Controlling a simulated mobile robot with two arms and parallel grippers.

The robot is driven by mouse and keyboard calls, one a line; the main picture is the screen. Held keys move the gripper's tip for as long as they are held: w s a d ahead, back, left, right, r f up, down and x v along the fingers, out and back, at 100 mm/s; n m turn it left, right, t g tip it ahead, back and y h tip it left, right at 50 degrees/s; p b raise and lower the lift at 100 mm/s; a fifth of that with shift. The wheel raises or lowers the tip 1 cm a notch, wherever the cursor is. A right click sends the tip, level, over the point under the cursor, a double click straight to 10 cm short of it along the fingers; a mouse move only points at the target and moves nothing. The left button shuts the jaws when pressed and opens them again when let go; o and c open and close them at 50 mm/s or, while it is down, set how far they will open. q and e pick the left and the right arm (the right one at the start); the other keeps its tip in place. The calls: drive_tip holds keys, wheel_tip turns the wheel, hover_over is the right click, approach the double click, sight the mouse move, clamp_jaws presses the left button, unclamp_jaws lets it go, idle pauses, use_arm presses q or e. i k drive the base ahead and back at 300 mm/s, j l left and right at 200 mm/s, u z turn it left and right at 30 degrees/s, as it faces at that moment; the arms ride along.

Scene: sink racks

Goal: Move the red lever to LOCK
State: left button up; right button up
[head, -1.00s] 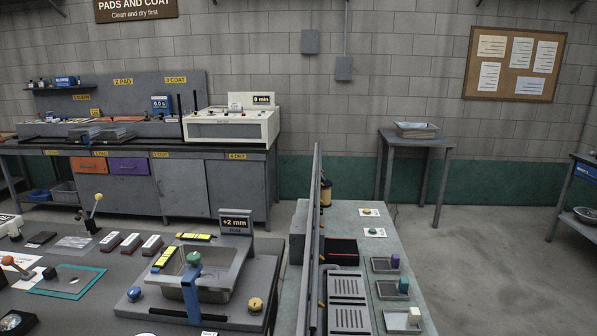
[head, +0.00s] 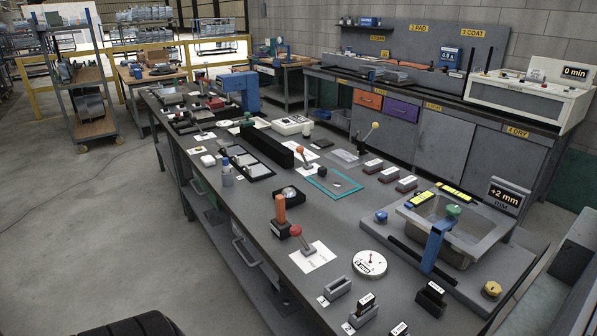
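A lever with a red ball knob (head: 295,231) stands on a white label sheet (head: 318,260) near the front edge of the long grey bench. Its stick leans up and to the left. The print on the sheet is too small to read, so I cannot tell which mark it points at. A second lever with an orange-red knob (head: 299,149) stands farther back on another white card. Neither of my grippers is in view.
An orange upright handle (head: 281,208) stands just left of the red lever. A round white dial (head: 370,263) is to its right, and a sink with a blue tap (head: 436,245) lies beyond. Small black blocks sit along the front edge.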

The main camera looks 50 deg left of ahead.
sight(296, 230)
drive_tip(key=u, duration=1.55)
